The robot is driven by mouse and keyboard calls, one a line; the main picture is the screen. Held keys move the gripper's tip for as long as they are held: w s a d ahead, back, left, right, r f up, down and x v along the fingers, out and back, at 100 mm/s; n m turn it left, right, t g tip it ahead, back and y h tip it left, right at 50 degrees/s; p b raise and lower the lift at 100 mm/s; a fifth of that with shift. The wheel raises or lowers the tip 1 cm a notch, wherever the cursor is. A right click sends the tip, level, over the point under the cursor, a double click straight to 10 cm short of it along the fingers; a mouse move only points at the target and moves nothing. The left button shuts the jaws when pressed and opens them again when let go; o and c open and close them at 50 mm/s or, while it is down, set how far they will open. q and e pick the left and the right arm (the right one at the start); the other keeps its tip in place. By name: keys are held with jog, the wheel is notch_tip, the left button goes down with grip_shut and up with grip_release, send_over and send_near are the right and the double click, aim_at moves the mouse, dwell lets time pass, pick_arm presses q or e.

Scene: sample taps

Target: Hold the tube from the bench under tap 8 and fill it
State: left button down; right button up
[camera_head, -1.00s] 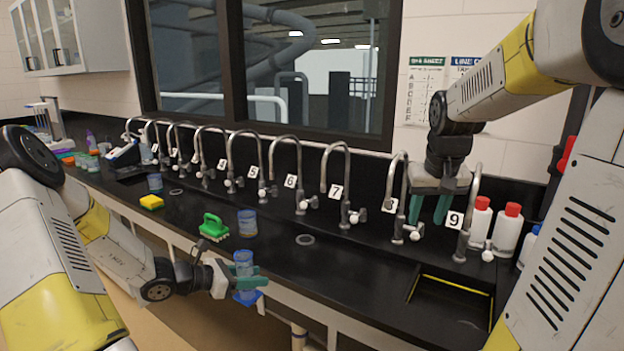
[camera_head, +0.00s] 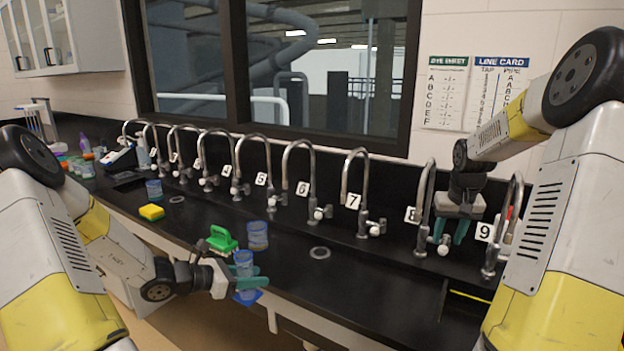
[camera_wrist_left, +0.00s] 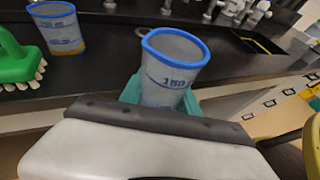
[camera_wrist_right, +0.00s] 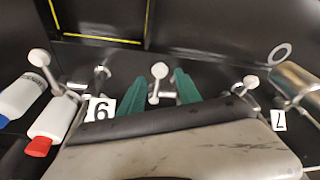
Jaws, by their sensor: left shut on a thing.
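The tube (camera_head: 243,263), a clear cup with a blue rim and blue markings, is held upright by my left gripper (camera_head: 246,282) in front of the bench edge. In the left wrist view the tube (camera_wrist_left: 172,70) stands between the teal fingers, with no liquid visible in it. My right gripper (camera_head: 452,230) points down by tap 8. In the right wrist view its fingers are apart, with the white tap handle (camera_wrist_right: 159,71) between them, contact unclear.
A second blue-rimmed cup (camera_head: 257,236) with a yellowish bottom and a green brush (camera_head: 221,240) stand on the bench near the held tube. Tap 9 (camera_head: 514,215) stands right of my right gripper. Bottles (camera_wrist_right: 52,118) are nearby.

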aim_at(444, 246)
jog(key=shift+x, duration=2.85)
jog(key=v, duration=0.8)
jog(key=shift+s, duration=0.1)
